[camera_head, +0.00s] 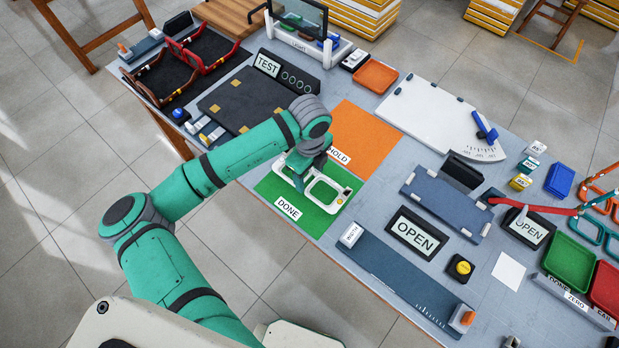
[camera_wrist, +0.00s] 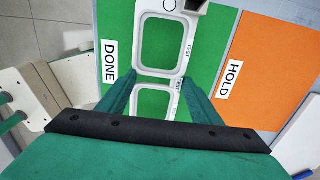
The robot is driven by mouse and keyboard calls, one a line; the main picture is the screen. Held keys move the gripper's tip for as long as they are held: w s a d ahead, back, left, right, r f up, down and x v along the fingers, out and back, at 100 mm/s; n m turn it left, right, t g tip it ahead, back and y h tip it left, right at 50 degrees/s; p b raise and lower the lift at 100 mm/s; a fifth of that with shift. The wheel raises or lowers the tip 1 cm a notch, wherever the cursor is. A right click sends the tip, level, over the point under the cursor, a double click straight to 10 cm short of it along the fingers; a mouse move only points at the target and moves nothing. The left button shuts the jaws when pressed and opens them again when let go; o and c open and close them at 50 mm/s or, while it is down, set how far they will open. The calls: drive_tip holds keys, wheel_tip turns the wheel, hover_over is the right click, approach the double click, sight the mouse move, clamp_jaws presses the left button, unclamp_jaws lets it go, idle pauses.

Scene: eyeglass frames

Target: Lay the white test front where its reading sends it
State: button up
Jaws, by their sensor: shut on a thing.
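The white test front (camera_head: 327,194) is over the green DONE mat (camera_head: 312,223), with its two open lens rims facing up. The wrist view shows the same front (camera_wrist: 163,75), marked TEST beside the rims. My gripper (camera_head: 298,181) is shut on the front's near part, between the two rims in the wrist view (camera_wrist: 158,78). Whether the front touches the mat or hovers just above it, I cannot tell. The orange HOLD mat (camera_head: 367,138) lies beside the green one. The dark TEST board (camera_head: 243,100) is bare, and its TEST sign (camera_head: 267,64) stands behind it.
A white angle board (camera_head: 430,110) with a blue pointer lies to the right. A blue-grey length gauge (camera_head: 400,275) and an OPEN sign (camera_head: 416,236) stand near the front edge. Red and brown racks (camera_head: 205,55) stand at the back left. The orange mat is clear.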

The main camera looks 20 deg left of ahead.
sight(310, 180)
drive_tip(key=shift+w+f, duration=0.1)
drive_tip(key=shift+f, duration=1.5)
drive_tip(key=shift+f, duration=0.2)
drive_tip(key=o, duration=1.2)
drive_tip(key=shift+c, duration=0.2)
drive_tip(key=shift+r, duration=0.1)
